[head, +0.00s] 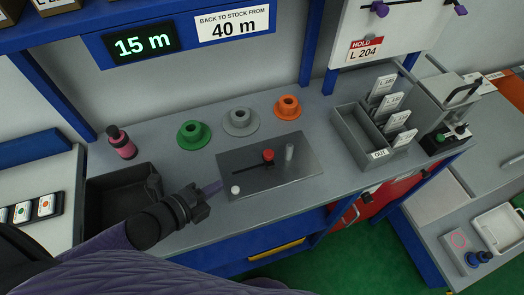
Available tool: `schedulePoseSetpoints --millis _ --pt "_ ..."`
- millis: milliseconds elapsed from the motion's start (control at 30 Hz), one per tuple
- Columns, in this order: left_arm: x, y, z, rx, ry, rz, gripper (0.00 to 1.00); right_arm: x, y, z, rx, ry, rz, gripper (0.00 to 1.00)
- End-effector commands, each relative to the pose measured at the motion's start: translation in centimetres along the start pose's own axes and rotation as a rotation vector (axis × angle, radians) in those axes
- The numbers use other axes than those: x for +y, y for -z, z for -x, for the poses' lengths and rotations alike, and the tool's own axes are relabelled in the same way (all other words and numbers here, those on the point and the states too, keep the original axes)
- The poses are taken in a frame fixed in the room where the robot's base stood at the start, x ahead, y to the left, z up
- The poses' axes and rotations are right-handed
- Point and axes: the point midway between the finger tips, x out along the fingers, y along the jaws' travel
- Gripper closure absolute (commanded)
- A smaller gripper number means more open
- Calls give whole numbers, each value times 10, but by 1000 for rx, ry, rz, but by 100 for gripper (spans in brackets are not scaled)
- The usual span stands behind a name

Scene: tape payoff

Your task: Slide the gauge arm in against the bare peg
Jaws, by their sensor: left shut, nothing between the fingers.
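A dark metal gauge plate (300,172) lies on the grey bench. A red knob (268,155), which looks like the handle of the gauge arm, stands in its dark slot. The bare peg (289,152), a grey upright post, stands just right of the red knob with a gap between them. A white round button (236,190) sits at the plate's front left. My left gripper (215,187) is shut and empty, just left of the plate and well apart from the red knob. My right gripper is not in view.
Green (194,134), grey (240,121) and orange (287,107) flanged spools stand behind the plate. A black bin (120,190) and a dark bottle with a pink band (122,143) are at left. A grey card tray (361,138) is at right.

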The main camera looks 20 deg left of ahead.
Motion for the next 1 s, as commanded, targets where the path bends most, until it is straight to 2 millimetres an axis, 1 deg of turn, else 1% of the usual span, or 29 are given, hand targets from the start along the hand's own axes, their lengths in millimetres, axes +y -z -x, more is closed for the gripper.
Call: schedulePoseSetpoints --millis 67,167,333,500,600,700,800,1000 --pt "0 -1 -4 3 7 23 100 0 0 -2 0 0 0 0" --pt "0 -1 -20 2 10 21 100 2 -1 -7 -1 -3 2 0" --pt "0 -1 -59 2 10 18 100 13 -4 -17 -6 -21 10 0" --pt "1 -1 -96 2 8 18 100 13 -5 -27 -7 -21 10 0" --pt "-4 0 -113 2 8 16 100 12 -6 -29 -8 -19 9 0" --pt "-9 0 -126 3 7 17 100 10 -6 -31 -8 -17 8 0" --pt "-12 0 -134 2 6 16 100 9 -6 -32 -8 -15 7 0" --pt "-13 0 -137 3 4 17 100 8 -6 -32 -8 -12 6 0"
